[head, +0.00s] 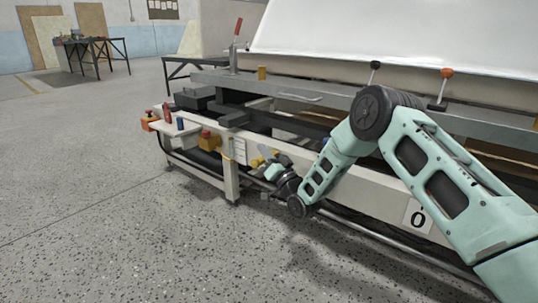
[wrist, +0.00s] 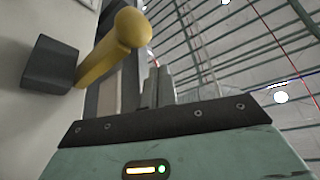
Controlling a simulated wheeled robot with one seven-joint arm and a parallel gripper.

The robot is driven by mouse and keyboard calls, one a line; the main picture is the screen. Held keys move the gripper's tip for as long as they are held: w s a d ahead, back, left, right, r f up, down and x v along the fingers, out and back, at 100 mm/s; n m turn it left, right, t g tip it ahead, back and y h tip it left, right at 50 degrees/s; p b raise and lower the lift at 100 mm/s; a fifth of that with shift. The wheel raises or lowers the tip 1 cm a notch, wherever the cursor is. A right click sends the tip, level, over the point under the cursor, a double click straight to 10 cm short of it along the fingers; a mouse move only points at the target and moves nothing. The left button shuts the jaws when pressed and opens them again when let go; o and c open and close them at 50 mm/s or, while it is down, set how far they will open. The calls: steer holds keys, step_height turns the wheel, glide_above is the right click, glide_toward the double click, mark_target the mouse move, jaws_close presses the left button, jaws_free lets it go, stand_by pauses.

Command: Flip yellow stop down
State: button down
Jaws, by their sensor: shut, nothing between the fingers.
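The yellow stop (wrist: 105,55) is a lever with a round knob at its end, fixed to a dark block on a pale panel. In the wrist view it slants up and to the right. In the head view it is a small yellow shape (head: 257,161) on the front of the bench, partly hidden by my gripper. My gripper (wrist: 158,86) is shut and empty. Its fingers are just right of and below the knob in the wrist view, and I cannot tell whether they touch it. The gripper also shows in the head view (head: 268,156), low beside the bench front.
The long bench (head: 380,183) carries a large white shell (head: 400,45) at the back right. The speckled floor (head: 120,220) in front is clear.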

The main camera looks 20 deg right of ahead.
steer(key=shift+s+a+f+n+g+y, duration=0.15)
steer(key=shift+f+n+y, duration=0.1)
steer(key=shift+f+n, duration=0.25)
steer(key=shift+s+a+f+n+g+y, duration=0.1)
steer(key=shift+a+f+n+y, duration=0.15)
steer(key=shift+f, duration=0.4)
steer(key=shift+s+a+f+n+g+y, duration=0.1)
steer(key=shift+f+n+y, duration=0.2)
steer(key=shift+f+n, duration=0.2)
steer(key=shift+f, duration=0.15)
steer(key=shift+f, duration=0.1)
